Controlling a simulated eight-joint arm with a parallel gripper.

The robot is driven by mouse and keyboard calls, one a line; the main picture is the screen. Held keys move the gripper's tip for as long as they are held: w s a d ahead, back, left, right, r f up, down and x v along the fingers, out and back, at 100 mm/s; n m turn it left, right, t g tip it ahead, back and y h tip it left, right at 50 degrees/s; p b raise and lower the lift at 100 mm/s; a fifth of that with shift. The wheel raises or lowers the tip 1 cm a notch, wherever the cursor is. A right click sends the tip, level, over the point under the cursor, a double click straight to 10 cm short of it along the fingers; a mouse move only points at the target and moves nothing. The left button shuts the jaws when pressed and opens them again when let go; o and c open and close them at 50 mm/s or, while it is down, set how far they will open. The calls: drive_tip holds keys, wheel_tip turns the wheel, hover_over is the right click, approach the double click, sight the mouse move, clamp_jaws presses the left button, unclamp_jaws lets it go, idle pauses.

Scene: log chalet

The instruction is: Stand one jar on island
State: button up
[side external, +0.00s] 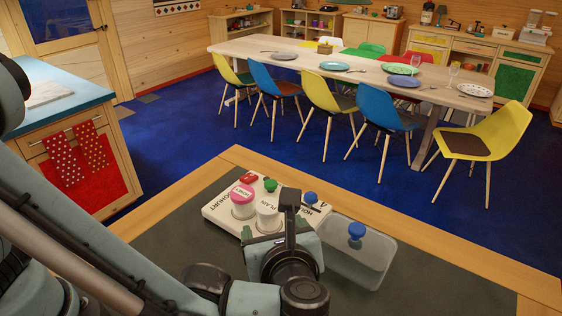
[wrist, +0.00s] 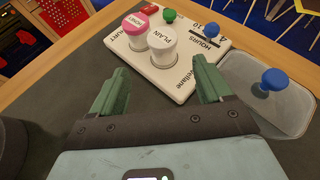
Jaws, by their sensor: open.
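A jar with a pink lid (side external: 242,196) and a white jar marked PLAIN (side external: 267,215) stand upright, side by side, on a white lettered board (side external: 222,213). In the wrist view the pink-lidded jar (wrist: 136,28) is left of the PLAIN jar (wrist: 163,45). My gripper (wrist: 160,82) is open and empty. The PLAIN jar shows just beyond the gap between its fingers, with no clear contact. In the side view my gripper (side external: 289,203) partly hides the board's right part. The board is on a dark worktop (side external: 170,235) with a wooden edge; whether this is the island I cannot tell.
A clear container (side external: 375,262) with a blue knob is right of the board. Green (side external: 270,185) and blue (side external: 310,197) knobs stand on the board. A blue-topped cabinet (side external: 75,77) is at left. A long dining table (side external: 300,50) with chairs stands behind, across blue floor.

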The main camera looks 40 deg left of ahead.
drive_tip(key=s+a+r+n+g+h, duration=0.1)
drive_tip(key=a+n+h, duration=0.3)
drive_tip(key=a+n, duration=0.6)
drive_tip(key=s+a+r+n+g+h, duration=0.1)
drive_tip(key=a+r+n+h, duration=0.2)
drive_tip(key=a+n, duration=0.7)
drive_tip(key=n+h, duration=0.2)
drive_tip(key=n, duration=0.2)
drive_tip(key=shift+n, duration=0.4)
drive_tip(key=shift+o, duration=0.5)
drive_tip(key=shift+s+a+r+n, duration=0.1)
drive_tip(key=shift+s+a+n, duration=0.1)
drive_tip(key=shift+n, duration=0.3)
drive_tip(key=m+g+h, duration=0.3)
drive_tip(key=m+g, duration=0.1)
drive_tip(key=m, duration=0.5)
approach(268, 205)
drive_tip(key=shift+x, duration=6.05)
